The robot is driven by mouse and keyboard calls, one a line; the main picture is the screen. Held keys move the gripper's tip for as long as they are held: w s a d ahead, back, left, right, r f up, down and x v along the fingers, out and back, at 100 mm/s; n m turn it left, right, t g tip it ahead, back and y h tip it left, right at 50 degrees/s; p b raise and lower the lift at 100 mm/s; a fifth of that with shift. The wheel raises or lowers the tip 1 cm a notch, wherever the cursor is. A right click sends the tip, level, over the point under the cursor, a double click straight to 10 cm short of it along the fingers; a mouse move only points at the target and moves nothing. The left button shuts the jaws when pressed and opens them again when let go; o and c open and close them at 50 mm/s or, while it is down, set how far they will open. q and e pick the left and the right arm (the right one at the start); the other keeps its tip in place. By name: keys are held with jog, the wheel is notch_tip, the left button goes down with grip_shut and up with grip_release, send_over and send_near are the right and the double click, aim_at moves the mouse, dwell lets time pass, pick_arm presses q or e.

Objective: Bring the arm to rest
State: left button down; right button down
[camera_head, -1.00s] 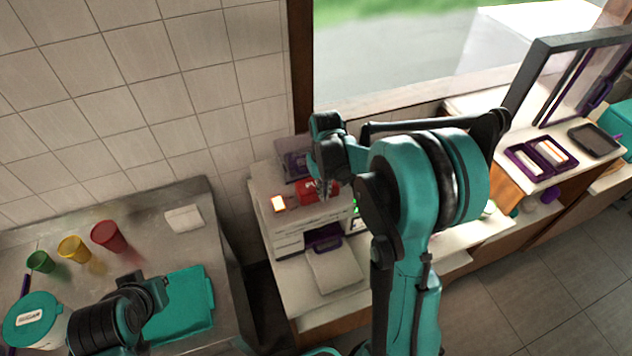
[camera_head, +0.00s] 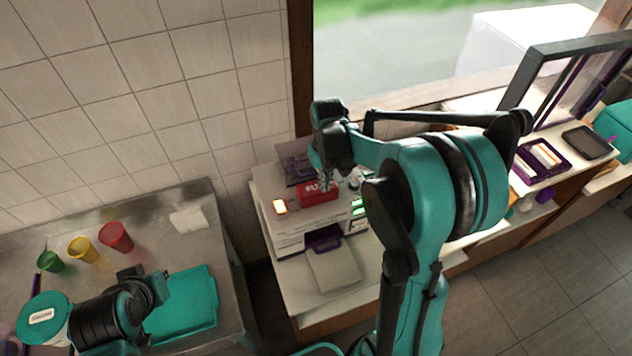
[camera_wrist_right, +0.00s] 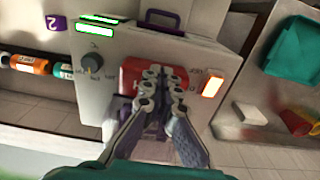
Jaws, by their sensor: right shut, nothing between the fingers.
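My right arm rises in the middle of the head view, and its gripper (camera_head: 326,184) points down over the white machine (camera_head: 290,238). In the right wrist view the gripper (camera_wrist_right: 162,75) has its fingertips together, with nothing between them. A red block (camera_head: 318,194) with white lettering is on the machine behind the fingertips; it also shows in the right wrist view (camera_wrist_right: 133,72), partly hidden by the fingers. I cannot tell whether the fingers touch it. My left arm is at the lower left of the head view, near a teal tray (camera_head: 186,308); its fingers are unclear.
Green (camera_head: 50,262), yellow (camera_head: 83,249) and red (camera_head: 116,237) cups and a teal-lidded tub (camera_head: 42,318) stand on the steel table at left. A window frame (camera_head: 575,47) and counter items stand at right. Open floor (camera_head: 520,290) shows at lower right.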

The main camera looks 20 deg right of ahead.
jog(key=shift+s+r, duration=0.1)
jog(key=shift+r, duration=0.4)
jog(key=s+a+f+t+b, duration=0.3)
jog(key=s+f+b, duration=0.4)
jog(key=f+b, duration=0.3)
jog(key=s+a+f+t+b, duration=0.4)
jog(key=s+f+b, duration=0.3)
jog(key=b, duration=1.2)
notch_tip(320, 180, down, 4)
jog(key=shift+a+r+n, duration=0.1)
jog(key=shift+a+n, duration=0.2)
jog(key=shift+a, duration=0.25)
jog(key=shift+s, duration=0.1)
